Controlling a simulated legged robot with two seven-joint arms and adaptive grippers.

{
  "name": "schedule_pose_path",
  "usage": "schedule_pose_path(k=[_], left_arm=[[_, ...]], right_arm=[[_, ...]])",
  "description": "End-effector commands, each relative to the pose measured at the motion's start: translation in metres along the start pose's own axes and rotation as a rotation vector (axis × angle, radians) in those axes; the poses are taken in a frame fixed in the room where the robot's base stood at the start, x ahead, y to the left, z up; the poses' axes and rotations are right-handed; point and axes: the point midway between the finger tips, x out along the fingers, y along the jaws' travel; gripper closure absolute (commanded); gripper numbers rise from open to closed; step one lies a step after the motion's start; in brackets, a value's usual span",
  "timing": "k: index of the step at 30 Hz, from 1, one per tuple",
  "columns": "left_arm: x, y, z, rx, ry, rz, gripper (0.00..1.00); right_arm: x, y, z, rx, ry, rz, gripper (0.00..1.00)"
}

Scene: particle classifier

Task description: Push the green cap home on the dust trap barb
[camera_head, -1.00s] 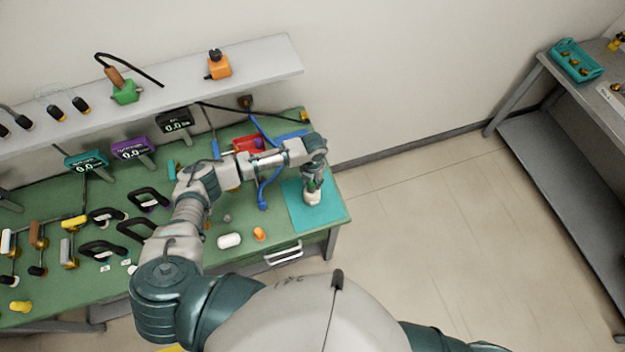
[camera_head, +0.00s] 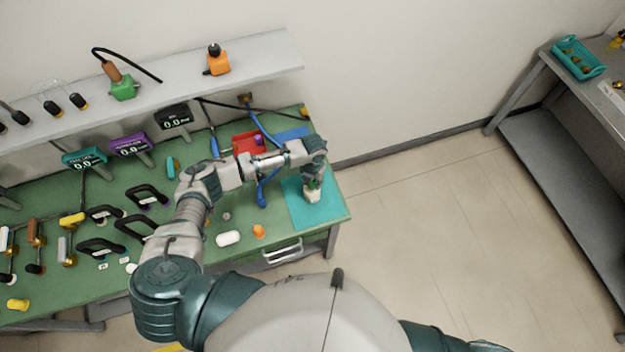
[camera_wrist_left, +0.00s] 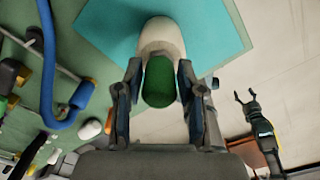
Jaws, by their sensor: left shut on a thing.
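The green cap (camera_wrist_left: 160,82) is between the two fingers of my left gripper (camera_wrist_left: 154,100) in the left wrist view, and the fingers are shut on it. The white rounded dust trap (camera_wrist_left: 162,36) is directly beyond the cap and meets its edge in this view. The barb is hidden, so I cannot tell how far the cap sits on it. In the head view, my left gripper (camera_head: 313,180) is over the white dust trap (camera_head: 312,196) on the teal mat (camera_head: 300,217). My right gripper (camera_wrist_left: 246,97) shows in the wrist view with its fingers apart and empty.
The green bench (camera_head: 190,255) carries several black handles, a white capsule-shaped piece (camera_head: 228,239) and an orange piece (camera_head: 259,231) left of the mat. A blue hose (camera_wrist_left: 48,70) lies beside the mat. A red bin (camera_head: 246,143) stands behind my left arm. Open floor lies right of the bench.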

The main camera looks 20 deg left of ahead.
Motion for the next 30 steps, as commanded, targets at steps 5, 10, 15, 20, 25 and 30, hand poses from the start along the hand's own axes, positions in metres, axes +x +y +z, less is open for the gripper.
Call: schedule_pose_path(k=[5, 10, 15, 20, 25, 30], left_arm=[[0.003, 0.0, -0.001, 0.0, 0.002, 0.001, 0.39], [0.002, 0.0, -0.001, 0.0, 0.001, 0.001, 0.32], [0.001, 0.0, 0.0, 0.0, 0.0, 0.0, 0.32], [-0.015, 0.0, 0.001, -0.001, -0.001, -0.001, 0.32], [-0.052, 0.0, 0.001, 0.001, -0.003, -0.001, 0.32], [-0.088, 0.0, 0.001, 0.001, -0.002, 0.0, 0.32]], right_arm=[[0.001, 0.0, 0.0, 0.0, 0.0, 0.0, 0.32], [0.001, 0.0, 0.0, 0.0, 0.0, 0.0, 0.32], [0.001, 0.004, 0.001, -0.003, -0.001, 0.004, 0.32], [0.001, 0.003, 0.001, -0.002, 0.0, 0.004, 0.32], [0.001, 0.002, 0.001, -0.001, 0.0, 0.003, 0.32], [0.001, 0.002, 0.001, -0.001, 0.0, 0.002, 0.32]])
